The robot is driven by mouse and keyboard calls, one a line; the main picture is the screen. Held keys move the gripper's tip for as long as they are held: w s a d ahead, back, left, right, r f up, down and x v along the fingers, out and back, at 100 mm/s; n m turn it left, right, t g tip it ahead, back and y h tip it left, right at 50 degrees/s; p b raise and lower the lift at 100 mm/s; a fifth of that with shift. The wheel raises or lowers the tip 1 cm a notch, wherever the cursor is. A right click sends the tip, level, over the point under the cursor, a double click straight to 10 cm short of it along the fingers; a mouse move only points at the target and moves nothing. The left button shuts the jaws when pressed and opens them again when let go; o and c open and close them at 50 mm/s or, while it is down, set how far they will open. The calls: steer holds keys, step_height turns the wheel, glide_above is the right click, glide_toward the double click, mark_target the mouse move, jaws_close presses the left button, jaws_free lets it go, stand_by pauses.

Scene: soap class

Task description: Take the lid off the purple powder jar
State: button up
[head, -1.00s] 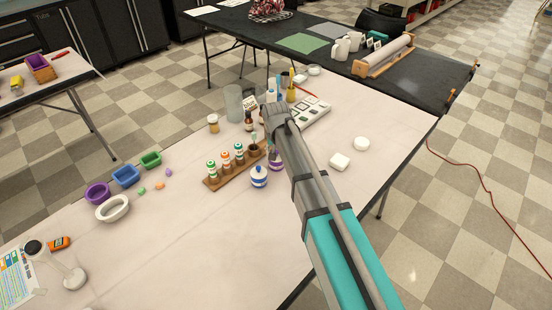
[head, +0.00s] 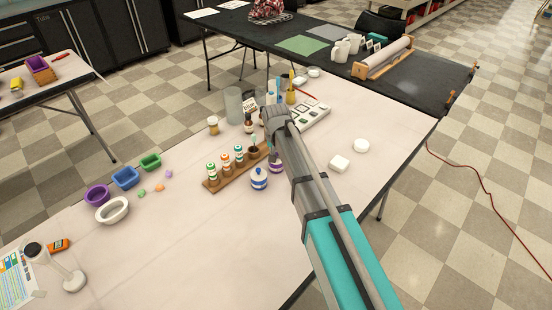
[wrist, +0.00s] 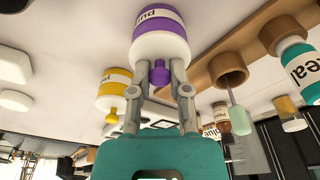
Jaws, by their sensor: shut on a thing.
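The purple powder jar (wrist: 163,21) shows in the wrist view as a purple body with a cream label. Its white lid (wrist: 160,47) has a purple knob (wrist: 159,73). The lid sits against the body with no clear gap. My gripper (wrist: 159,68) has its two fingers closed around the knob, below the white lid in this picture. In the head view, the purple jar (head: 275,166) shows only partly beside my arm, and my fingertips are hidden behind the arm.
A blue-and-white jar (head: 259,178) stands close to the left of the purple jar. A wooden rack (head: 218,184) with several bottles is further left. A yellow jar (wrist: 114,84) is near in the wrist view. A white block (head: 340,162) and round white piece (head: 361,145) lie right of my arm.

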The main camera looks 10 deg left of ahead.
steer(key=shift+r, duration=0.2)
steer(key=shift+r+p, duration=0.8)
steer(key=shift+p, duration=0.2)
steer(key=s+d+r+p, duration=0.7)
steer(key=s+r+p, duration=0.4)
steer(key=shift+s+d, duration=0.3)
steer(key=shift+s, duration=0.1)
steer(key=shift+s, duration=0.1)
